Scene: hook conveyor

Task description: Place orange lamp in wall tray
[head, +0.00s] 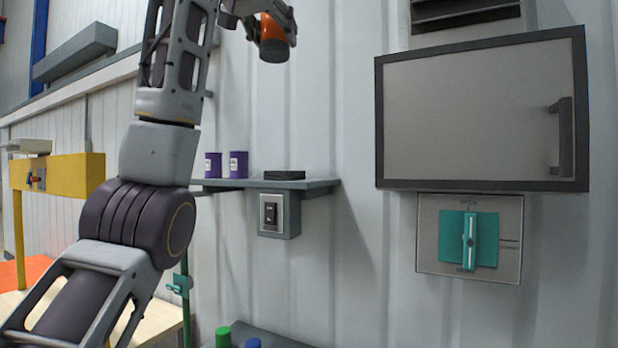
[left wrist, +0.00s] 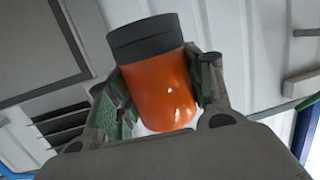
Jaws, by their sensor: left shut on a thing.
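The orange lamp (head: 273,32), an orange cylinder with a dark grey end, is at the top of the head view. My left gripper (head: 264,20) is shut on it and holds it in the air with its dark end down. In the left wrist view the lamp (left wrist: 158,88) sits between the two green-padded fingers (left wrist: 155,95). A grey wall shelf (head: 318,185), possibly the wall tray, is below the lamp in the head view, apart from it. A flat black piece (head: 284,175) lies on this shelf. My right gripper is not in view.
Two purple cans (head: 238,165) stand at the shelf's left. A switch box (head: 279,214) hangs under it. A closed grey cabinet (head: 470,110) and a teal rotary switch (head: 483,240) are on the right wall. Green and blue cylinders (head: 223,337) show at the bottom.

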